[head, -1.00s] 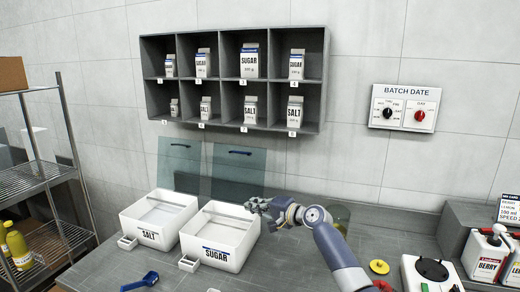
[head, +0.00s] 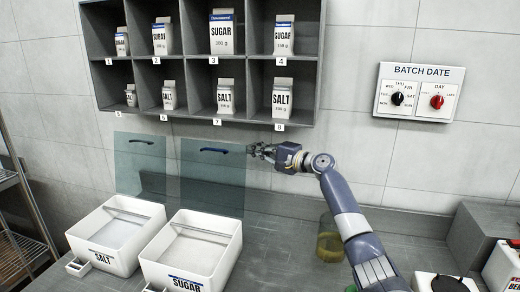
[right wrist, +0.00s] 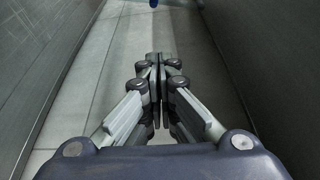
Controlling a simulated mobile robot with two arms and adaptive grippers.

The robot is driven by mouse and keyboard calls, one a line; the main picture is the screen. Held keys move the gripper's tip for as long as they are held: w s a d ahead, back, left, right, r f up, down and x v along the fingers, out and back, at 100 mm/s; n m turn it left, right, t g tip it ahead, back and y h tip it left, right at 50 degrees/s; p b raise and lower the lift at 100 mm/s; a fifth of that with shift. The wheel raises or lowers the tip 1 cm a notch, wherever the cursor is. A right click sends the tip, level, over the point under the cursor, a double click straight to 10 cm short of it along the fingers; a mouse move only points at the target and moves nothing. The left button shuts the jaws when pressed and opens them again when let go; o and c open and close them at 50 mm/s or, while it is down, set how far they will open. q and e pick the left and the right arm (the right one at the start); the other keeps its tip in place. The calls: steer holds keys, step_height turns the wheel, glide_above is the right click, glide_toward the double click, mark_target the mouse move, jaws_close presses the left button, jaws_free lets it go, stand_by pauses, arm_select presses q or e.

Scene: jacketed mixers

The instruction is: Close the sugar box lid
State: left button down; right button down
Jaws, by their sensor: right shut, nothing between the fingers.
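The white sugar box (head: 192,250) stands on the counter, labelled SUGAR on its front. Its transparent bluish lid (head: 213,180) stands open, upright at the back, with a dark blue handle (head: 215,151) near its top edge. My right gripper (head: 254,150) is shut and empty, just right of the lid's upper right edge, near handle height. I cannot tell if it touches the lid. In the right wrist view the shut fingers (right wrist: 157,62) show, with a small blue piece (right wrist: 153,3) at the top edge. My left gripper is out of view.
The white salt box (head: 118,235) stands to the left, its transparent lid (head: 140,165) also open. A shelf of sugar and salt cartons (head: 205,68) hangs above. A yellowish glass jar (head: 329,240) stands on the counter below my right arm.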

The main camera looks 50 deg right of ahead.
mark_target(236, 150)
steer(key=w+a+p, duration=0.4)
steer(key=shift+w+a+f, duration=0.1)
steer(key=shift+w, duration=0.25)
stand_by(0.4)
stand_by(0.4)
